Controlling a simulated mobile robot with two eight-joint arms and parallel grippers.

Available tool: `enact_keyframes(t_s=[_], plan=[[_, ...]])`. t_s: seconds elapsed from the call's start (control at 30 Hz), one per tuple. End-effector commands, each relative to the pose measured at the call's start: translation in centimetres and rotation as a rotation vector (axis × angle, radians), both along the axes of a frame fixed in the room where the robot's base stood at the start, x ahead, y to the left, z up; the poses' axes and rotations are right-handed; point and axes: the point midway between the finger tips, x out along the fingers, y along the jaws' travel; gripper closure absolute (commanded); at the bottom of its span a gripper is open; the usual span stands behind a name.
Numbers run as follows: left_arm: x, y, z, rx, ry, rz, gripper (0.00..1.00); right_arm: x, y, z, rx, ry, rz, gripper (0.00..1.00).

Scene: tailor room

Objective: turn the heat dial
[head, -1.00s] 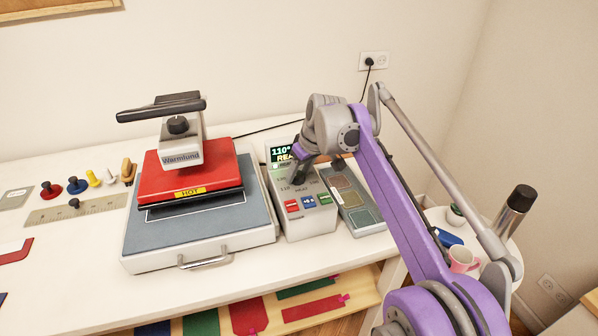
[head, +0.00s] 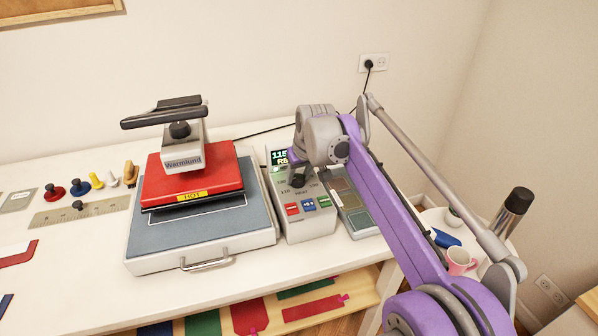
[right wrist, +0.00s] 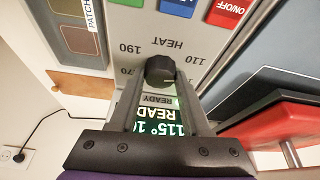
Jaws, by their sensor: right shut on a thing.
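The heat dial (right wrist: 160,71) is a small black knob on the grey control box (head: 308,226), beside the word HEAT in the right wrist view. My right gripper (head: 298,179) reaches down to the box, its fingers shut on the dial from both sides. In the head view the gripper and arm mostly hide the dial. The lit display (right wrist: 155,130) reads 115° in green and white, with READY partly covered by the gripper. The box has a red ON/OFF button (right wrist: 229,11), a blue one and a green one. My left gripper is not in view.
A red heat press (head: 190,185) marked HOT stands left of the box. A tray of patches (head: 352,208) lies close on its right. Stamps and a ruler (head: 80,211) are at the table's left. A round side table holds a pink mug (head: 459,261) and a flask (head: 513,212).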

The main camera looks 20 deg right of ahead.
Motion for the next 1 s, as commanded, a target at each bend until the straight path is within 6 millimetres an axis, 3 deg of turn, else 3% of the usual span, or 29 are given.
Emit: enact_keyframes(t_s=[0.6,1.0], plan=[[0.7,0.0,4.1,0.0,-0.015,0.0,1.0,0.1,0.4,0.3,-0.001,-0.003,-0.534,1.0],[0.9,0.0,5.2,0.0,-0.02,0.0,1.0,0.2,0.4,0.2,0.0,-0.004,-0.698,1.0]])
